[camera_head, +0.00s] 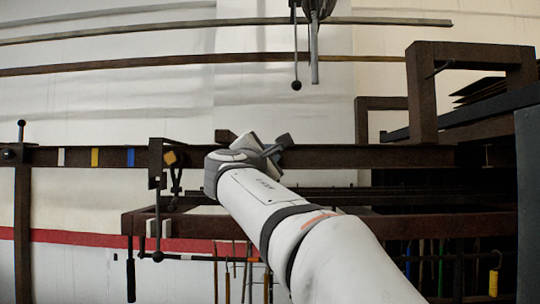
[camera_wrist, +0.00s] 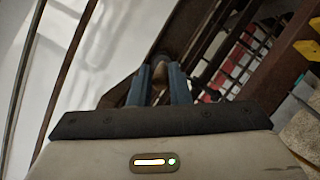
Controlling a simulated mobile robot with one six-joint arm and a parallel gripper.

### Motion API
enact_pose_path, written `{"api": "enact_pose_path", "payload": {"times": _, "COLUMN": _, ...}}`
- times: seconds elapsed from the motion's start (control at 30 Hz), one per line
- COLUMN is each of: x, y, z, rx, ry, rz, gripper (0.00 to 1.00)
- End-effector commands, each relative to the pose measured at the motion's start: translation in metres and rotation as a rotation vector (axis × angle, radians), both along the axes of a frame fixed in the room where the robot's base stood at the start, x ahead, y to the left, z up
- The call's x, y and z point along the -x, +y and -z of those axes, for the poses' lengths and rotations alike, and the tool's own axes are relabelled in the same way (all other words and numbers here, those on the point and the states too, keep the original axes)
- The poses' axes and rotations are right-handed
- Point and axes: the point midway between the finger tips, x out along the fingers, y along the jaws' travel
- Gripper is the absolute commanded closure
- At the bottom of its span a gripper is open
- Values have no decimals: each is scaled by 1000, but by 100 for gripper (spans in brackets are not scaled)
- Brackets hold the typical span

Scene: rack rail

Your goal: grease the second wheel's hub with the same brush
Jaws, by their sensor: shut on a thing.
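My gripper (camera_wrist: 160,78) shows in the wrist view with two blue-grey fingers shut on a small brownish thing (camera_wrist: 160,71), seen between them. It is probably the brush; its bristles cannot be made out. In the head view my arm reaches up to the dark brown rail (camera_head: 365,156), and its wrist covers part of it. What the brush end touches is hidden. I cannot pick out either wheel or its hub for certain. A dark bracket with a yellow-orange piece (camera_head: 170,157) sits on the rail left of my wrist.
A dark hanging rod with a ball end (camera_head: 296,84) is above my wrist. A tall dark brown frame (camera_head: 422,95) stands to the right, beside a grey panel (camera_head: 528,200). Several tools hang below the lower beam (camera_head: 470,222). The pale wall area at upper left is mostly open.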

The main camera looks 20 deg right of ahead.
Motion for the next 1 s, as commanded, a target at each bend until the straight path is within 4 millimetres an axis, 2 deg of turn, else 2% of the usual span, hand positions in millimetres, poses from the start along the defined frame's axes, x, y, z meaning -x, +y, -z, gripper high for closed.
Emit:
{"api": "enact_pose_path", "payload": {"times": 0.57, "x": 3, "y": -8, "z": -1, "rx": 0, "ry": -1, "rz": 1, "gripper": 100}}
{"api": "enact_pose_path", "payload": {"times": 1.0, "x": -6, "y": -12, "z": -1, "rx": 0, "ry": 1, "rz": 3, "gripper": 100}}
